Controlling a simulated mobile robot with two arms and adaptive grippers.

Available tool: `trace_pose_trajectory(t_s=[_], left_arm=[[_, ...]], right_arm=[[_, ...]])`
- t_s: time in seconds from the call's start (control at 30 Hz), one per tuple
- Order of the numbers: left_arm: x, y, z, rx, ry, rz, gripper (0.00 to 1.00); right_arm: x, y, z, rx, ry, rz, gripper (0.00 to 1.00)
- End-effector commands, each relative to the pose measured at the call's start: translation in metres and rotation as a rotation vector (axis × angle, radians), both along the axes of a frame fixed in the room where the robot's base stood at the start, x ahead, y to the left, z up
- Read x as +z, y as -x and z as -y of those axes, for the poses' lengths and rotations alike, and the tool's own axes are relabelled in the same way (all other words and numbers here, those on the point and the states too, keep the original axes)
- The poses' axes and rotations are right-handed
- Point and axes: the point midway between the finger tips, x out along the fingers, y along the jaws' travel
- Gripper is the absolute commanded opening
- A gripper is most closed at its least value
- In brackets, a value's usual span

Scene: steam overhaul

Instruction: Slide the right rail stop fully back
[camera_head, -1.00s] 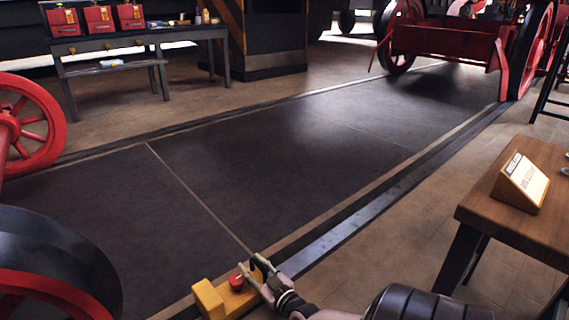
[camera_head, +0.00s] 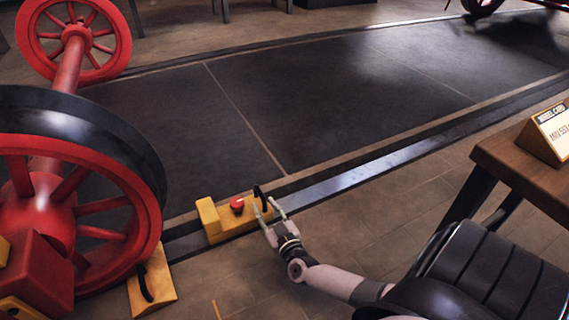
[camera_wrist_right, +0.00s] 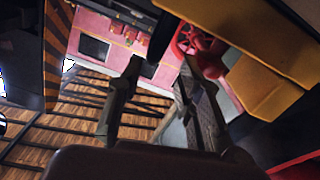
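The rail stop (camera_head: 226,222) is a yellow block with a red knob (camera_head: 237,205) and an upright black handle (camera_head: 260,197). It sits on the dark rail (camera_head: 340,182), right of the red wheelset (camera_head: 66,185). My right gripper (camera_head: 265,204) is at the handle end of the stop, its fingers apart. In the right wrist view, the black handle (camera_wrist_right: 164,32) shows beyond and between the spread fingers (camera_wrist_right: 160,98), and the yellow block (camera_wrist_right: 265,65) is at the upper right. I cannot tell whether a finger touches the handle. My left gripper is not in view.
A yellow chock (camera_head: 152,288) with a black handle stands by the near wheel. A wooden table (camera_head: 510,165) with a card stand (camera_head: 552,135) is at the right. The rail and dark floor right of the stop are clear.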

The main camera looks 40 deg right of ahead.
Motion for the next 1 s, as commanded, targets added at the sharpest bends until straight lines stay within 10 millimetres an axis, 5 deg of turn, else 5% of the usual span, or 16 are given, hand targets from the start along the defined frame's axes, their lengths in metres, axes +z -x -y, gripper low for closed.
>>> trace_pose_trajectory(t_s=[0.5,0.7,1.0], left_arm=[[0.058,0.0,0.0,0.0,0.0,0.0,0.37],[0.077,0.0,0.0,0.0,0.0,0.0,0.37],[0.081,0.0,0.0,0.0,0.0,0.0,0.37]], right_arm=[[0.003,0.102,-0.024,-0.001,-0.001,-0.004,0.33],[0.004,0.106,-0.022,-0.01,0.006,0.003,0.33],[0.0,0.109,-0.022,-0.01,0.005,0.003,0.33]])
